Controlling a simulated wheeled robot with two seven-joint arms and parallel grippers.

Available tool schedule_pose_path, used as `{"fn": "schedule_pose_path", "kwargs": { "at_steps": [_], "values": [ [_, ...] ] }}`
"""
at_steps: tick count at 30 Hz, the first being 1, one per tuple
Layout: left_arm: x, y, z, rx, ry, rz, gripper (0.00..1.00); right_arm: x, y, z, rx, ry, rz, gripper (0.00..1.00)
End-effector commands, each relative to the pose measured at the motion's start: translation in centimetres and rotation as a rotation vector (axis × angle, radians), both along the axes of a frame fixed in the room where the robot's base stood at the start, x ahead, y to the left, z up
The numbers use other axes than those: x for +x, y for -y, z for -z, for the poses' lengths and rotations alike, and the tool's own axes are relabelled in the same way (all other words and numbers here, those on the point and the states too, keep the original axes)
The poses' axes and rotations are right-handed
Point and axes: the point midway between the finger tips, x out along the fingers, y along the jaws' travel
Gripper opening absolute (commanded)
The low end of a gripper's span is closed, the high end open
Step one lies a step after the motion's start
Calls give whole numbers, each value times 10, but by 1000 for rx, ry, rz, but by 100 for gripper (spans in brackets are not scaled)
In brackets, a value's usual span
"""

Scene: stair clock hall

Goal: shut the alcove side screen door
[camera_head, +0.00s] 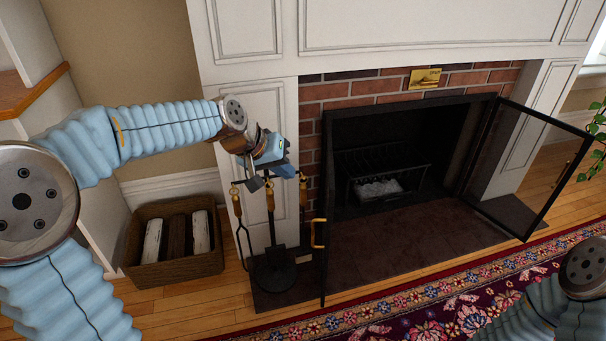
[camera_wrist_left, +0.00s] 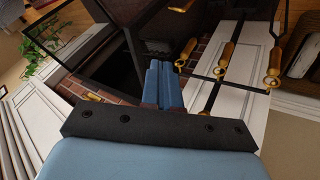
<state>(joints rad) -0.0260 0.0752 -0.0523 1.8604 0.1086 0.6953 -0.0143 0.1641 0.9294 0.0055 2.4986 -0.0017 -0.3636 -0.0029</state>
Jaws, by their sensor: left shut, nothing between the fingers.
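The fireplace screen has two glazed, black-framed doors, and both stand open. The left door (camera_head: 323,272) juts forward almost edge-on, with a brass handle (camera_head: 318,233). The right door (camera_head: 527,160) is swung out to the right, with a handle on its outer edge. I cannot tell which one the task names. My left gripper (camera_head: 277,168) is shut and empty, above the fire tool stand and left of the left door, apart from its handle. In the left wrist view its blue fingers (camera_wrist_left: 163,85) are together. My right gripper is out of view; only part of that arm shows at lower right.
The fire tool stand (camera_head: 274,270) with brass-handled tools stands between my left gripper and the floor. A log basket (camera_head: 175,270) sits left of it. A patterned rug (camera_head: 400,322) lies in front. A grate (camera_head: 378,188) is inside the firebox, and a plant (camera_head: 598,135) is at right.

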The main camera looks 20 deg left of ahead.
Motion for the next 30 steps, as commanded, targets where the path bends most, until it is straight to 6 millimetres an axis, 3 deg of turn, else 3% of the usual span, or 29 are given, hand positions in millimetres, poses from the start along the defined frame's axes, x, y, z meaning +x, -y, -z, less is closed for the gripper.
{"fn": "schedule_pose_path", "kwargs": {
  "at_steps": [11,18,30],
  "values": [
    [39,29,66,2,-3,3,0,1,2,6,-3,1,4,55],
    [48,60,64,1,0,6,0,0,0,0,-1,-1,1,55],
    [50,67,64,-1,2,2,0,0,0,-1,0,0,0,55]
  ]
}}
